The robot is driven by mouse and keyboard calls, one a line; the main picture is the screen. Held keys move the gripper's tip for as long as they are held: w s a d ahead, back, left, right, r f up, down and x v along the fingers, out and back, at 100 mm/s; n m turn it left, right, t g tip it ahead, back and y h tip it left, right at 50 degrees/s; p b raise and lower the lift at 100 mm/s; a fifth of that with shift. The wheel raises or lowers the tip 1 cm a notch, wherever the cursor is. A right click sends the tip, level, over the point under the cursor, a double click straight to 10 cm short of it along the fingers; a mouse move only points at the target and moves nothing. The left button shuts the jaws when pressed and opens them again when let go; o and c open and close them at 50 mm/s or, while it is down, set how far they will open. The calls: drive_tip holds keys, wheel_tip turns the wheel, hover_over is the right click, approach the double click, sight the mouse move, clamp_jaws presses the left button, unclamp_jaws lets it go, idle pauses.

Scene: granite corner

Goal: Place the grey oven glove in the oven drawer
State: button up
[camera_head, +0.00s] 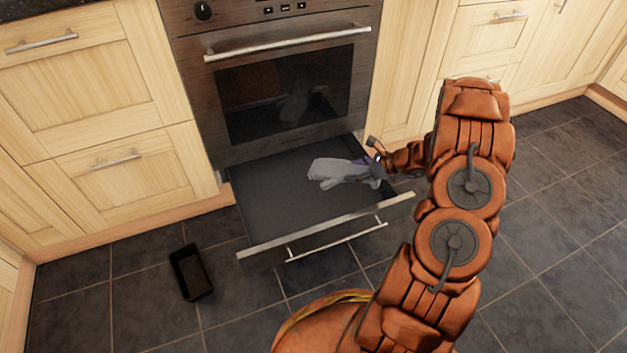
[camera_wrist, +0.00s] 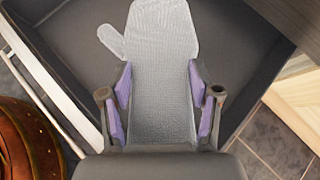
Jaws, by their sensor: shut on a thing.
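The grey oven glove (camera_head: 332,170) is in my gripper (camera_head: 371,164), over the right part of the open oven drawer (camera_head: 260,205). In the wrist view the glove (camera_wrist: 163,45) lies between the two purple-padded fingers of my gripper (camera_wrist: 161,100), with its thumb to the upper left. My gripper is shut on the glove's near end. The drawer is pulled out below the oven, and its dark floor (camera_wrist: 75,45) shows around the glove. I cannot tell whether the glove touches the drawer floor. Nothing else shows inside the drawer.
The oven door (camera_head: 290,95) above the drawer is closed. A black loaf tin (camera_head: 192,272) lies on the tiled floor left of the drawer. Wooden cabinets (camera_head: 95,90) flank the oven. The drawer's front rail (camera_head: 325,227) stands out over the floor.

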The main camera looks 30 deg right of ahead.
wheel_tip(320, 180, down, 10)
drive_tip(key=b, duration=0.3)
drive_tip(key=shift+r, duration=0.2)
drive_tip(key=shift+a, duration=0.1)
drive_tip(key=o, duration=1.2)
